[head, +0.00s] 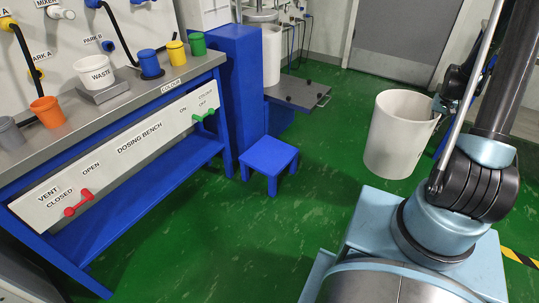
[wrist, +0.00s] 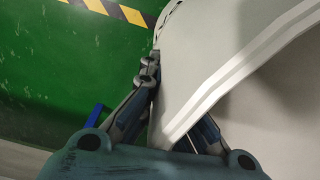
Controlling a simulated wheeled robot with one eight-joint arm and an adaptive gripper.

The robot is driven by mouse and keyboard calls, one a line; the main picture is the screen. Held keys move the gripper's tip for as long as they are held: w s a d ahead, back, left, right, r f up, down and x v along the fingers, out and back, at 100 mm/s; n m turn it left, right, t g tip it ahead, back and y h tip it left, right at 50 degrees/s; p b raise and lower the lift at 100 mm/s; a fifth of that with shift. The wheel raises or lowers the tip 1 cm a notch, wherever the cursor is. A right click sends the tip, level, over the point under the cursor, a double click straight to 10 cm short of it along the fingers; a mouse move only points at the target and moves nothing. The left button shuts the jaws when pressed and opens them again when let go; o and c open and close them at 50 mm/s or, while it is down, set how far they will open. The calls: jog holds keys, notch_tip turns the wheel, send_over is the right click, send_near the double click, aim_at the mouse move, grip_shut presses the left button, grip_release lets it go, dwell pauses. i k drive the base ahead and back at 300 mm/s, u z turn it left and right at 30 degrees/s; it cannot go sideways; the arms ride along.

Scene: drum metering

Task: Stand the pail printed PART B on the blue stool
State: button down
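A large white pail (head: 398,138) is right of centre in the head view, slightly tilted. No print on it is readable from here, so I cannot confirm PART B. My gripper (head: 440,104) is at its right rim. In the wrist view my gripper (wrist: 178,105) has one finger outside the pail wall (wrist: 190,70) and the other inside, shut on the wall. I cannot tell whether the pail's base touches the floor. The low blue stool (head: 268,154) stands left of the pail, its top empty.
A dosing bench (head: 120,150) with small coloured cups fills the left. A blue cabinet (head: 235,85) stands behind the stool. Another white pail (head: 271,68) stands at the back by a low grey platform (head: 300,92). Green floor between stool and held pail is clear.

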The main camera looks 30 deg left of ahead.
aim_at(270, 153)
jog(key=u, duration=0.05)
jog(key=k, duration=1.4)
jog(key=u, duration=1)
jog(key=i, duration=1)
jog(key=z, duration=0.05)
